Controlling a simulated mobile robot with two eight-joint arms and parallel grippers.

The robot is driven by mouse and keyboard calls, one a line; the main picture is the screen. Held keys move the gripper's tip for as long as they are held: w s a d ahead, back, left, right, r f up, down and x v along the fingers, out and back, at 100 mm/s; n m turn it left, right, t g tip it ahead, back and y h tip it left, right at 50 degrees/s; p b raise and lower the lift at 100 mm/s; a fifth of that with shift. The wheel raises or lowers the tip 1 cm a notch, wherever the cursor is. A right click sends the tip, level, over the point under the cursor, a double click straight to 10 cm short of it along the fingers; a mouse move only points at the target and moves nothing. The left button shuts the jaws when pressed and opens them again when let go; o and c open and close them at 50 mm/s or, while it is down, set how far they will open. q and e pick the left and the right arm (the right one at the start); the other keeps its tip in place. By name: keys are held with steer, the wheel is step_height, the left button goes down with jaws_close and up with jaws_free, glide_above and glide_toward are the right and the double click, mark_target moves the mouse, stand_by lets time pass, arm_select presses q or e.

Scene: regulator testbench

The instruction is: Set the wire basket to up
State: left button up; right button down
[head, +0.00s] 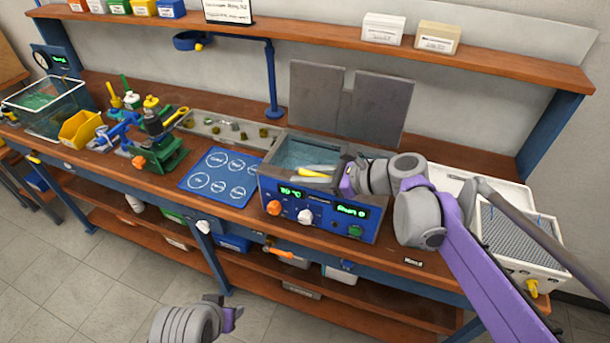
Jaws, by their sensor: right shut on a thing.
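The blue bath unit (330,215) stands on the bench with an open, liquid-filled tank (303,152) and lit green displays. A yellow handle (316,170) shows at the tank's front right edge; it appears to belong to the wire basket, whose mesh I cannot make out in the tank. My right gripper (340,181) is at this handle, shut on it, and its arm hides the tank's right end. My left gripper (232,314) is low in front of the bench, away from the bath; its jaw opening is unclear.
Two grey lid panels (376,107) stand behind the tank. A blue mat (222,177) with white circles lies left of it, beside a green and blue vise (160,150). A white mesh-topped unit (518,235) stands right. A shelf (330,46) runs above.

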step_height(320, 180, up, 7)
steer(key=p, duration=0.2)
steer(key=shift+f+p, duration=0.15)
steer(key=shift+p, duration=0.2)
arm_select(q)
steer(key=r, duration=0.1)
steer(key=w+r, duration=0.1)
steer(key=r, duration=0.2)
steer(key=shift+w, duration=0.3)
arm_select(e)
steer(key=shift+w, duration=0.1)
steer(key=c, duration=0.8)
jaws_free()
steer(key=shift+f, duration=0.1)
arm_select(q)
steer(key=shift+s+f+b, duration=0.25)
steer(key=shift+f+b, duration=0.15)
steer(key=shift+f, duration=0.05)
arm_select(e)
steer(key=v, duration=1.1)
